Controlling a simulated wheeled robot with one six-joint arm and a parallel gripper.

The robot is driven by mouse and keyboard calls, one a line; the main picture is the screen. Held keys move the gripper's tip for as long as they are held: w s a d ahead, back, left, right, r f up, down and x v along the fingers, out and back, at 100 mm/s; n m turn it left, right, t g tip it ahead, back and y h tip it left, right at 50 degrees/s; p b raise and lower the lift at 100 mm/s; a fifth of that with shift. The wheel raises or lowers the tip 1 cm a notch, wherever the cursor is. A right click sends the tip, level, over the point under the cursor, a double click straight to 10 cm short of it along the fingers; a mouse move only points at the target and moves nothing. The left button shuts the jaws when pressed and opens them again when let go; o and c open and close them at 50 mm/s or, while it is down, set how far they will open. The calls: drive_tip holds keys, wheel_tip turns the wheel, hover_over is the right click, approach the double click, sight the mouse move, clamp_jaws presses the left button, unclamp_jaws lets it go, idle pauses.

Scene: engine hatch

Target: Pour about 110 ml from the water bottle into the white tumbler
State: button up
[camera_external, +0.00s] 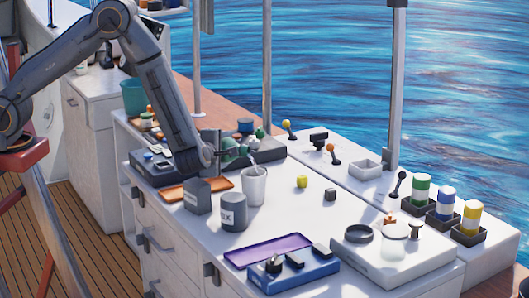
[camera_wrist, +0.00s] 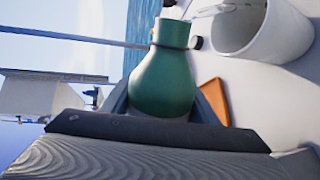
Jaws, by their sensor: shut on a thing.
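My gripper (camera_external: 222,150) is shut on the green water bottle (camera_external: 231,151). In the wrist view the bottle (camera_wrist: 165,75) sits between the two fingers of my gripper (camera_wrist: 165,106), its narrower neck pointing away from the palm. In the outside view the bottle is tipped over, neck towards the white tumbler (camera_external: 254,188). The tumbler stands upright on the white counter, just below and right of the bottle. Its open mouth shows in the wrist view (camera_wrist: 270,35). A small pale shape is above the tumbler's rim; I cannot tell whether it is water. The level inside is unclear.
Two grey canisters (camera_external: 197,196) (camera_external: 233,212) stand close in front of the tumbler. An orange tray (camera_external: 172,193) lies to the left. A yellow object (camera_external: 302,181) is to the right. A purple tray (camera_external: 268,248) lies nearer the front. The counter right of the tumbler is mostly clear.

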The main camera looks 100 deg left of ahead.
drive_tip(key=shift+s, duration=0.1)
drive_tip(key=shift+s, duration=0.5)
drive_tip(key=shift+f+m+g+p, duration=0.1)
drive_tip(key=shift+m+g+p, duration=0.2)
drive_tip(key=shift+m+p, duration=0.2)
idle(1.3)
drive_tip(key=shift+s+r+n+t+b, duration=0.2)
drive_tip(key=shift+n+t+b, duration=0.2)
drive_tip(key=shift+n+b, duration=0.6)
drive_tip(key=shift+s+r+n+t+b, duration=0.15)
drive_tip(key=shift+n+t+b, duration=0.25)
drive_tip(key=shift+n+b, duration=0.55)
idle(0.7)
